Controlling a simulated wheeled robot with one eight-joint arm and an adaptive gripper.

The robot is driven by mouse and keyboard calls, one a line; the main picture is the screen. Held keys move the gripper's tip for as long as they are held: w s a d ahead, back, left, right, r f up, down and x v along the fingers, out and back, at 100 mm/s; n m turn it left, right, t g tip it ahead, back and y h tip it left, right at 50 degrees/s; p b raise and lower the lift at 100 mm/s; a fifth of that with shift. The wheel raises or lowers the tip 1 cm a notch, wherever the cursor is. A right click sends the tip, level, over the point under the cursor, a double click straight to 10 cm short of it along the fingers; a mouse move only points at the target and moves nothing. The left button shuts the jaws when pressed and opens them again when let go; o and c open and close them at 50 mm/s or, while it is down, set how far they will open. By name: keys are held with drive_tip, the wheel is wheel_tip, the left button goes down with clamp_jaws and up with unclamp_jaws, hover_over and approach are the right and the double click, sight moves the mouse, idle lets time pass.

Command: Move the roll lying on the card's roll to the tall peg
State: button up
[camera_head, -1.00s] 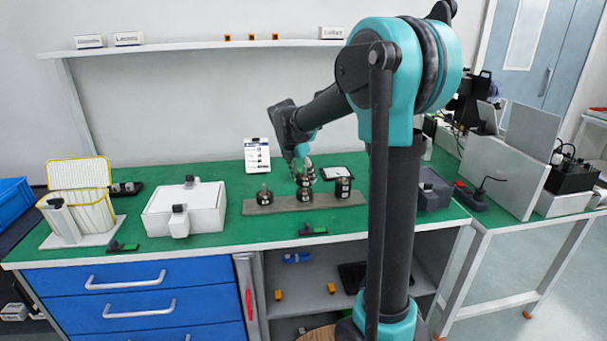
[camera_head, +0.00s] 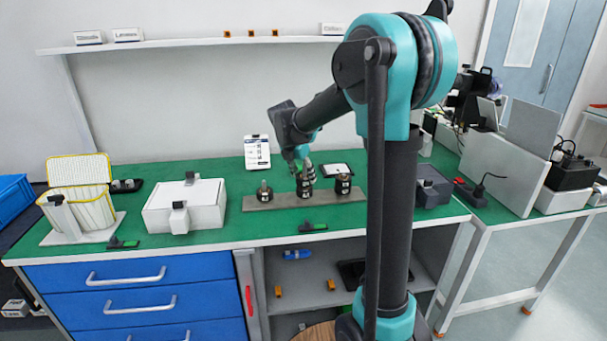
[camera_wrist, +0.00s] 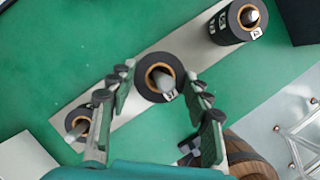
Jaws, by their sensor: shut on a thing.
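Three pegs on a grey-beige base strip (camera_head: 283,202) carry dark rolls. The left roll (camera_head: 264,194) has its peg tip showing; the middle roll (camera_head: 304,188) and right roll (camera_head: 343,185) have white labels. In the wrist view the middle roll (camera_wrist: 151,92) sits between the fingers of my gripper (camera_wrist: 158,92), its orange-brown core around a grey peg tip. My gripper (camera_head: 303,170) is shut on this roll from above. Whether another roll lies under it is hidden. Which peg is tallest I cannot tell. The printed white card (camera_head: 257,152) stands behind the strip.
A white box (camera_head: 186,207) stands left of the strip, and a dark box (camera_head: 433,188) stands right. A flat dark-and-white pad (camera_head: 336,170) lies behind the rolls. The green top between white box and strip is narrow.

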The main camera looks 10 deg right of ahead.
drive_tip(key=shift+f, duration=0.7)
idle(0.3)
drive_tip(key=o, duration=1.2)
drive_tip(key=shift+o, duration=0.2)
drive_tip(key=v, duration=1.2)
drive_tip(key=s+d+f+m, duration=0.2)
drive_tip(key=s+f+m, duration=0.2)
drive_tip(key=s+d+f+m+y, duration=0.1)
drive_tip(key=s+d+f+m, duration=0.1)
drive_tip(key=s+f+m, duration=0.2)
drive_tip(key=s+d+f+m, duration=0.2)
drive_tip(key=s+f+m, duration=0.2)
drive_tip(key=s+m, duration=0.1)
drive_tip(key=shift+s+d+f+m+y, duration=0.1)
drive_tip(key=shift+s+f+m+y, duration=0.25)
drive_tip(key=shift+m, duration=0.35)
drive_tip(key=s+d+f+m+t+y, duration=0.1)
drive_tip(key=s+f+m, duration=0.9)
drive_tip(key=s+m, duration=0.2)
drive_tip(key=shift+s+d+m, duration=0.25)
drive_tip(key=shift+s+m, duration=0.05)
drive_tip(key=shift+s, duration=0.25)
